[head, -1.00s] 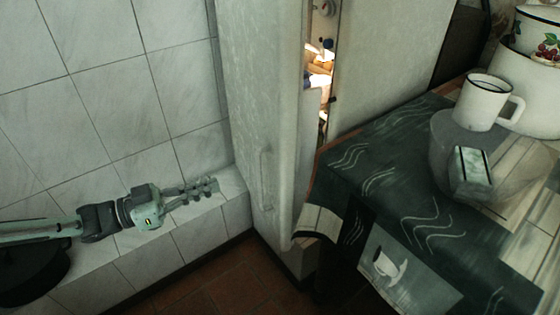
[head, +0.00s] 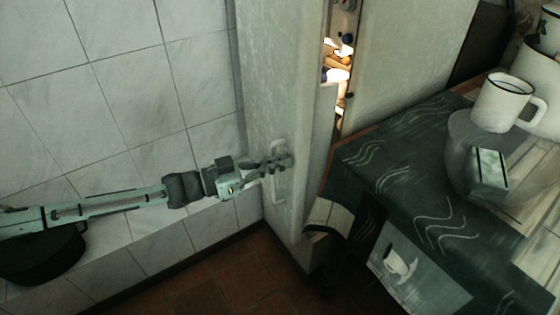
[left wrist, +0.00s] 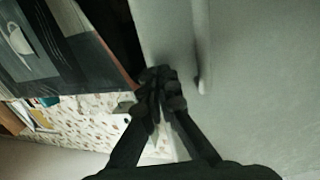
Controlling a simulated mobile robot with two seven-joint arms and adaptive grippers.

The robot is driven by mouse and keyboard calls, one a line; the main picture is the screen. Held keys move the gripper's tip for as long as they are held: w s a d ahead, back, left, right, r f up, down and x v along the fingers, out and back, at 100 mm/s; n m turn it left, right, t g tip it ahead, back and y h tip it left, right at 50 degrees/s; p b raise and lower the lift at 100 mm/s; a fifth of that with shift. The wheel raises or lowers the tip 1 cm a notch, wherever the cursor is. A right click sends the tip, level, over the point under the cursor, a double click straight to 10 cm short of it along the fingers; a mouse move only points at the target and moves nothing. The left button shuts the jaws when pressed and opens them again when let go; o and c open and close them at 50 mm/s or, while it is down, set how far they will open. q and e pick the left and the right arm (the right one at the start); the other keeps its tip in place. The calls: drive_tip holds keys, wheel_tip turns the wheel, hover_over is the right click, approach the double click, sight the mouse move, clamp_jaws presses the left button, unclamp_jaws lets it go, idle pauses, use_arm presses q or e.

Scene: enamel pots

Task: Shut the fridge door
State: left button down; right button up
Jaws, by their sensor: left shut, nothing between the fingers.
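The white fridge door (head: 280,80) stands ajar in the middle of the head view. A lit gap (head: 337,75) on its right shows food and shelves inside. The fridge body (head: 400,60) is to the right of the gap. My left gripper (head: 286,161) is shut and empty, at the door's outer face beside its vertical handle (head: 277,180). In the left wrist view the closed fingers (left wrist: 160,78) are close to the door (left wrist: 260,80) and the handle (left wrist: 202,50); I cannot tell whether they touch. My right gripper is out of view.
A table with a dark patterned cloth (head: 420,185) stands right of the door, close to its edge. It holds a white mug (head: 500,103), a grey bowl (head: 462,160) and a boxed item (head: 489,168). A tiled wall (head: 110,90) and ledge lie left.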

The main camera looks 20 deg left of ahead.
sight(294, 160)
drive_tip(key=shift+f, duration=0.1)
